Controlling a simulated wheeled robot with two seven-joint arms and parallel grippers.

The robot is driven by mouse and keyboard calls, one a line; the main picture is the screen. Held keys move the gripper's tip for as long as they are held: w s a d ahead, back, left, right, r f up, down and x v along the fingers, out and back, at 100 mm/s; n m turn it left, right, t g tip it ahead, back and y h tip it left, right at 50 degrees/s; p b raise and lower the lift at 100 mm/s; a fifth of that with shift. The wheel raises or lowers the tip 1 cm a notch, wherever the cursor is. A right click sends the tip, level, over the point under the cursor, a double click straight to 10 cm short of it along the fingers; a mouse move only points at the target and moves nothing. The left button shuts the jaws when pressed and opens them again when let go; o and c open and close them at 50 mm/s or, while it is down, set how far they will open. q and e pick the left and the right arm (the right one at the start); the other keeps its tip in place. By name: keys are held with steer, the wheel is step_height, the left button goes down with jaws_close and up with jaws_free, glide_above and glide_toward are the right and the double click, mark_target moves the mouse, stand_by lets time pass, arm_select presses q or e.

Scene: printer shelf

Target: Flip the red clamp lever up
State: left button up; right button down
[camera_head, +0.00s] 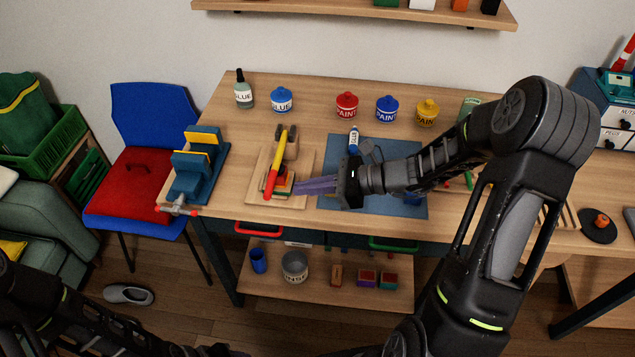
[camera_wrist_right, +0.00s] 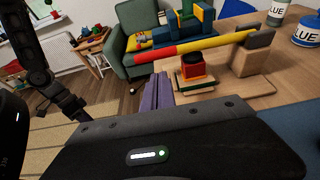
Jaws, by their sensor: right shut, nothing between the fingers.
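The clamp lever (camera_head: 272,177) has a red handle end and a yellow arm. It lies low, slanting over a small block stack (camera_head: 284,182) on a wooden base plate (camera_head: 257,190), and its far end meets a wooden post (camera_head: 291,150). In the right wrist view the lever (camera_wrist_right: 190,47) runs nearly level from its red tip to the post (camera_wrist_right: 253,62). My right gripper (camera_head: 297,187), with purple fingers, is shut and empty just right of the red end; it also shows in the wrist view (camera_wrist_right: 157,88). My left arm is at the bottom left; its jaws are unclear.
A blue vise-like fixture (camera_head: 190,178) stands left of the base plate. A glue bottle (camera_head: 243,92) and several paint and glue pots line the table's back. A blue mat (camera_head: 400,207) lies under my right arm. Bare tabletop (camera_head: 218,120) shows behind the blue fixture.

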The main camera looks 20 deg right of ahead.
mark_target(277, 165)
steer(key=shift+p+x, duration=0.4)
steer(key=shift+x, duration=2.3)
steer(key=shift+a+r, duration=0.1)
